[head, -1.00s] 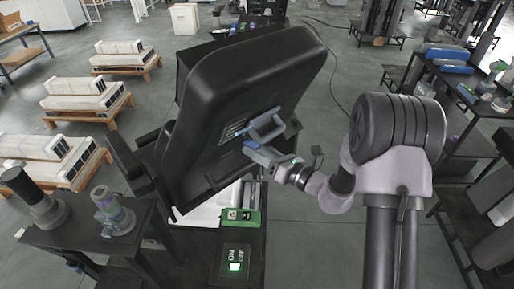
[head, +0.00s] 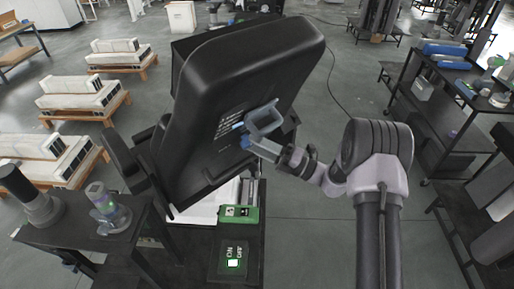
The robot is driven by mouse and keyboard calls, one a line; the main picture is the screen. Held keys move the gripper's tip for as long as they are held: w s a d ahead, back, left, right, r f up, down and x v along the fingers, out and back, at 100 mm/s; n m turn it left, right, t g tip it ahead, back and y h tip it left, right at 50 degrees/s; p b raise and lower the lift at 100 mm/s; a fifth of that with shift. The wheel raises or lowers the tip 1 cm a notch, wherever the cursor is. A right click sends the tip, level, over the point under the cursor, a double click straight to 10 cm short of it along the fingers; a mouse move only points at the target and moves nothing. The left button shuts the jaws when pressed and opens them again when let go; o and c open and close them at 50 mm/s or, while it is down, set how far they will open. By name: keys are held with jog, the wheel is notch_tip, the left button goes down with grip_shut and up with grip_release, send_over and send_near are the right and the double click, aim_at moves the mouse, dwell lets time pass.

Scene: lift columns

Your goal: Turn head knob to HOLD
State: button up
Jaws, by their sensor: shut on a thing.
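The large black head (head: 250,75) leans on its stand in the middle of the head view, with small white lettering (head: 229,123) on its near face. My gripper (head: 250,134) is at this face, just right of the lettering. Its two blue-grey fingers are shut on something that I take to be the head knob. The fingers hide the knob, so I cannot make out its shape or which mark it points to. The word HOLD cannot be read.
Below the head are a green switch box (head: 238,214) and an ON/OFF plate (head: 232,260) with a lit square. A dark table (head: 75,236) with two cylindrical devices stands at left. A loaded dark shelf (head: 440,125) stands at right. Open floor lies between my arm and that shelf.

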jog(key=shift+w+f+m+g+y+b, duration=0.1)
jog(key=shift+f+m+g+y+b, duration=0.1)
jog(key=shift+m+y+b, duration=0.25)
jog(key=shift+f+m+g+y+b, duration=0.1)
jog(key=shift+m+g+y+b, duration=0.1)
jog(key=shift+m+y+b, duration=0.25)
jog(key=shift+r+m, duration=0.1)
jog(key=shift+m, duration=0.2)
jog(key=o, duration=1.4)
jog(key=shift+a, duration=0.1)
jog(key=v, duration=1.7)
jog(key=shift+f, duration=0.25)
